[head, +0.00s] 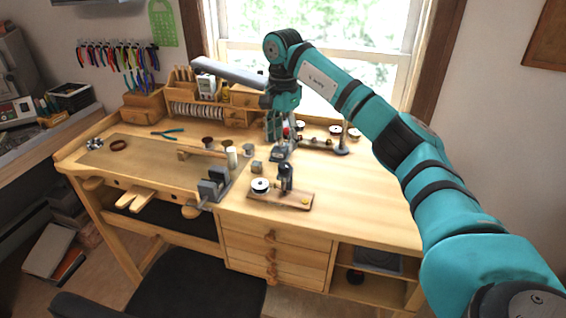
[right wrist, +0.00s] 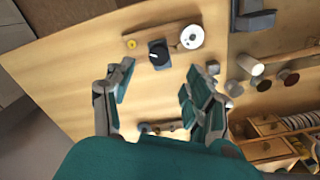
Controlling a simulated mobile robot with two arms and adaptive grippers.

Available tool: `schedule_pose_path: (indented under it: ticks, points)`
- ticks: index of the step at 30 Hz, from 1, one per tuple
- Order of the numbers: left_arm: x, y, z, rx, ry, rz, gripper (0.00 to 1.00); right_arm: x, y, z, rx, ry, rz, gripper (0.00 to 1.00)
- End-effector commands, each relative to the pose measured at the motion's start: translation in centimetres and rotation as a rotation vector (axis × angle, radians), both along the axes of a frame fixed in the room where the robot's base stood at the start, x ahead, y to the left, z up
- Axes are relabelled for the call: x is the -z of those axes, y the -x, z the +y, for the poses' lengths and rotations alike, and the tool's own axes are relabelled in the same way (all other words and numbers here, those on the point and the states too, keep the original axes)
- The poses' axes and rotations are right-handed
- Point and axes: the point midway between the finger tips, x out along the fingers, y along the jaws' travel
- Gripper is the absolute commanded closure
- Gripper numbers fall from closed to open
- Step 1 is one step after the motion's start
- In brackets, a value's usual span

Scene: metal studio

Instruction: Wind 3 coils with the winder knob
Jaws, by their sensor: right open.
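The winder stands near the front of the bench: a small wooden board (head: 282,200) with a white spool (head: 260,186), a dark post (head: 285,177) and a yellow piece (head: 305,202). In the right wrist view the winder's black knob (right wrist: 158,54) shows from above, beside the white spool (right wrist: 192,37) and yellow piece (right wrist: 131,44). My right gripper (head: 277,141) is open, behind the winder in the head view. In the right wrist view its spread fingers (right wrist: 158,86) are empty, with the knob beyond their tips. My left gripper is not in view.
A vise (head: 212,187) stands left of the winder, beside a small metal block (head: 257,167). A stand with a horizontal rod (head: 318,142) and several spools are behind. A wooden organizer (head: 215,112) stands at the back left. The bench's right side is clear.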

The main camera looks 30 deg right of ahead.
Motion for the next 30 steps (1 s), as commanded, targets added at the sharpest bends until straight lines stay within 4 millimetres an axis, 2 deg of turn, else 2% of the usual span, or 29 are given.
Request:
schedule_pose_path:
  ticks: [6, 13, 18, 25, 30]
  points:
    - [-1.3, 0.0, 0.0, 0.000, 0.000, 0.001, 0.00, 4.5, 0.1, 0.0, 0.000, 0.000, 0.004, 0.45]
    - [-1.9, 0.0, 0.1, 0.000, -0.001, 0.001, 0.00, 7.5, 0.0, 0.0, 0.001, -0.001, 0.001, 0.45]
    - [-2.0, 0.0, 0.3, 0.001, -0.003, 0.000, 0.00, 8.3, 0.0, 0.0, 0.000, 0.000, -0.001, 0.45]
    - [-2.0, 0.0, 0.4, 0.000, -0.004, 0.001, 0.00, 8.4, 0.0, 0.0, 0.000, 0.000, -0.001, 0.45]
    - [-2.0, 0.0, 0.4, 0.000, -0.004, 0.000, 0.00, 8.3, 0.0, 0.0, 0.000, 0.000, -0.001, 0.68]
